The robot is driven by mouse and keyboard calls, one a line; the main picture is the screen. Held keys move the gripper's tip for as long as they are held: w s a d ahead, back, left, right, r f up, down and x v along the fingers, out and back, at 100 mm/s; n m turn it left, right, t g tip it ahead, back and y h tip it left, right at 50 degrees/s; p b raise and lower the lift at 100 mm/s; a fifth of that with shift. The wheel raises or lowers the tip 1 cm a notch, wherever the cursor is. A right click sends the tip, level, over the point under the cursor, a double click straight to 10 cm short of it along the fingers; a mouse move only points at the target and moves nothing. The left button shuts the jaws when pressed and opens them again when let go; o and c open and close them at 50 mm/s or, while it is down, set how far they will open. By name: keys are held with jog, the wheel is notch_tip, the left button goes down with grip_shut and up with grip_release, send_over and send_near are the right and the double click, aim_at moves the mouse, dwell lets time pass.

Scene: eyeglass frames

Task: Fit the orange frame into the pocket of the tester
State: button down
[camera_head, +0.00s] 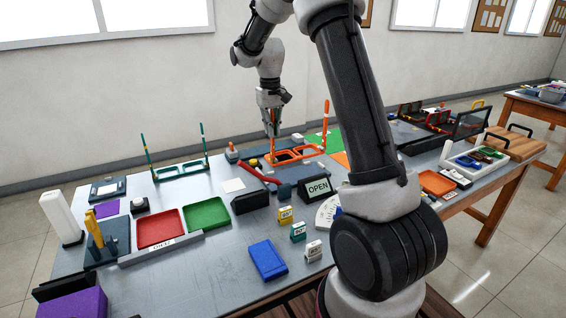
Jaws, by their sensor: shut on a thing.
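The orange frame (309,152) is upright toward the back of the table, with its rims low and one temple standing up on the right. My gripper (271,130) points down at the frame's left side and is shut on it, apparently on the left temple. The frame's rims appear at or just above a dark fixture (287,173), possibly the tester. I cannot tell whether the frame touches it, and the pocket is hidden by the frame and other objects.
A red lever (257,173) lies left of the orange frame. A green frame (181,170) stands farther left. An OPEN sign (318,187) and small numbered blocks (286,215) are in front. Red (159,228) and green (206,214) trays are front left.

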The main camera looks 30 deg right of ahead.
aim_at(273, 160)
notch_tip(273, 160, down, 8)
jog(key=shift+f, duration=0.1)
jog(key=c, duration=1.6)
grip_release()
